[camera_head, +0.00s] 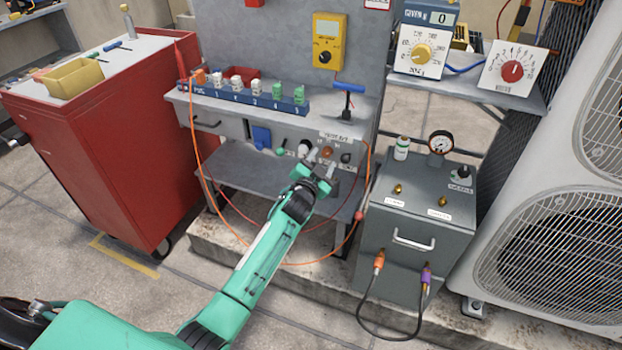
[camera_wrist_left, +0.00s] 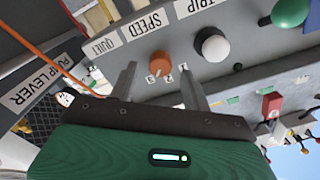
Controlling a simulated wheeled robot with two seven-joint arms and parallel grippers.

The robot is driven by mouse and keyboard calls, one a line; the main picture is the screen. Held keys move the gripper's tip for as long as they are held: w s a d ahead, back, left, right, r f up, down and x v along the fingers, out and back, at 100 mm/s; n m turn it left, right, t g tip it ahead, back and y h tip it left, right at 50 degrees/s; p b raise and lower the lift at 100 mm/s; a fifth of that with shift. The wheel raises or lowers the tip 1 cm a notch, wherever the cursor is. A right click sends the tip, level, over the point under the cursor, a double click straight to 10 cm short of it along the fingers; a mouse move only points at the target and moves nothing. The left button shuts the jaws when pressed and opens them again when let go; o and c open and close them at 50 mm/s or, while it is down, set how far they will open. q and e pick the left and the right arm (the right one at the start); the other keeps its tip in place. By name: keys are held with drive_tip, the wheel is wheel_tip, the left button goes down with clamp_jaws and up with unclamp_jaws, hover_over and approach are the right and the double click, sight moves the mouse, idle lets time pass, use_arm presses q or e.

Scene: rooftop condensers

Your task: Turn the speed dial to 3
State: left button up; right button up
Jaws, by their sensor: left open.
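The speed dial is a small orange knob (camera_head: 327,151) on the grey bench's front panel. In the left wrist view, upside down, the dial (camera_wrist_left: 159,64) sits by the SPEED label (camera_wrist_left: 145,25), with small numbers around its lower side; which one it points at I cannot tell. My left gripper (camera_head: 321,163) is open just in front of the panel. In the left wrist view its two fingers (camera_wrist_left: 159,88) stand on either side of the dial, with visible gaps and nothing held. My right gripper is not in view.
A white knob (camera_wrist_left: 212,45) under a TRIP label and a green knob (camera_wrist_left: 290,12) are beside the dial. A black knob (camera_head: 346,158) is on its other side. An orange cable (camera_head: 199,160) hangs across the bench front. A grey gauge box (camera_head: 412,225) stands to the right.

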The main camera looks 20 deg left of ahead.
use_arm(q)
drive_tip(key=s+p, duration=0.1)
drive_tip(key=s, duration=1)
drive_tip(key=shift+s+a, duration=0.2)
drive_tip(key=shift+s, duration=0.1)
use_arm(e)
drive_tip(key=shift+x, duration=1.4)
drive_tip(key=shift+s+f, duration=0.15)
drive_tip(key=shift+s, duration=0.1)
